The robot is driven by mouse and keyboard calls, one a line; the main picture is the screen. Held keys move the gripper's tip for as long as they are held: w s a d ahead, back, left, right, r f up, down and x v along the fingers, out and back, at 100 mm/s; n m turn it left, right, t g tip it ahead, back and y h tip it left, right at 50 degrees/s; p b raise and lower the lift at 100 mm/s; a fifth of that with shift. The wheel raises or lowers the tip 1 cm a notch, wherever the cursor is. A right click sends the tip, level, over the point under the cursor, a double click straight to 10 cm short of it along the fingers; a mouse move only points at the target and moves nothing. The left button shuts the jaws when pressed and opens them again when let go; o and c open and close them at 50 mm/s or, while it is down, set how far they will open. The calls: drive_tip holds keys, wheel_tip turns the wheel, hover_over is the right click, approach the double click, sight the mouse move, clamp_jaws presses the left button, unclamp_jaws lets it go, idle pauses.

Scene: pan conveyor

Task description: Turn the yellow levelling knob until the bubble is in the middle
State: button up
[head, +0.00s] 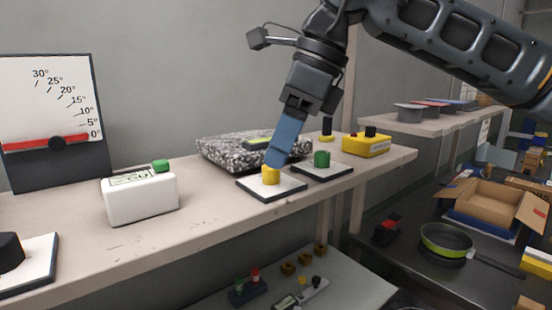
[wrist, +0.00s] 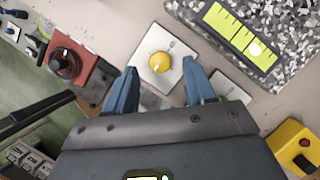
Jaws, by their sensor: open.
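The yellow knob (head: 270,176) stands on a white plate with a dark edge (head: 285,191) on the shelf. It also shows in the wrist view (wrist: 159,65). My gripper (head: 277,162) points down at the knob with its blue fingers open. In the wrist view the fingertips (wrist: 160,72) lie either side of the knob, with gaps; I cannot tell their height against it. A speckled stone slab (head: 222,150) carries a yellow-green level vial (wrist: 220,22). Its pale bubble (wrist: 255,49) sits off the middle, towards the vial's lower-right end in the wrist view.
A green knob (head: 321,158) on its own plate stands close right of the yellow one. A yellow box (head: 366,146) with a dark knob is farther right. A white box (head: 140,197) with a green knob and a dial board (head: 55,110) stand left. Bare shelf lies between.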

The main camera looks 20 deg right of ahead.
drive_tip(key=shift+b+v, duration=0.35)
drive_tip(key=shift+v, duration=2.25)
